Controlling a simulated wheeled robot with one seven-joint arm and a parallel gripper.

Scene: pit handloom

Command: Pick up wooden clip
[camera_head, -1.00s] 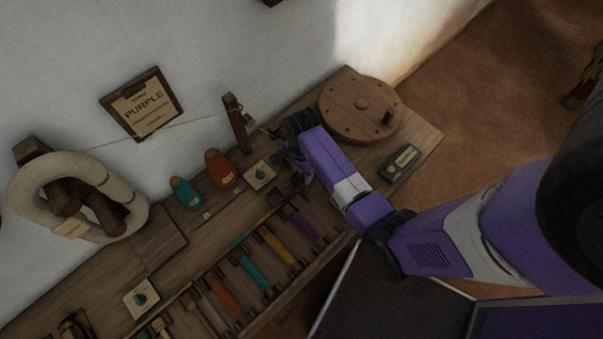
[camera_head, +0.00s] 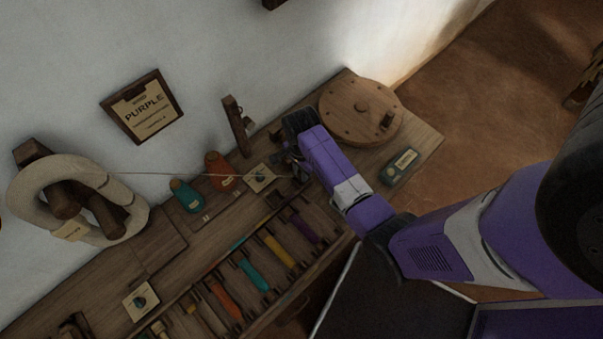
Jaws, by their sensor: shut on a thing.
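My gripper (camera_head: 291,164) is low over the right part of the wooden bench, to the right of the upright wooden post. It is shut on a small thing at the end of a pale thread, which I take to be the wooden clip. The clip is too small and too dark against the fingers to make out clearly. The thread (camera_head: 165,174) runs nearly level from the white yarn skein (camera_head: 127,190) on the left, past the orange and teal bottles, to my gripper.
The wooden post (camera_head: 237,127) stands at the bench's wall side. An orange bottle (camera_head: 219,168) and a teal bottle (camera_head: 186,196) stand left of my gripper. A round wooden disc (camera_head: 345,104) lies to the right. A tray of coloured pieces (camera_head: 253,274) is below.

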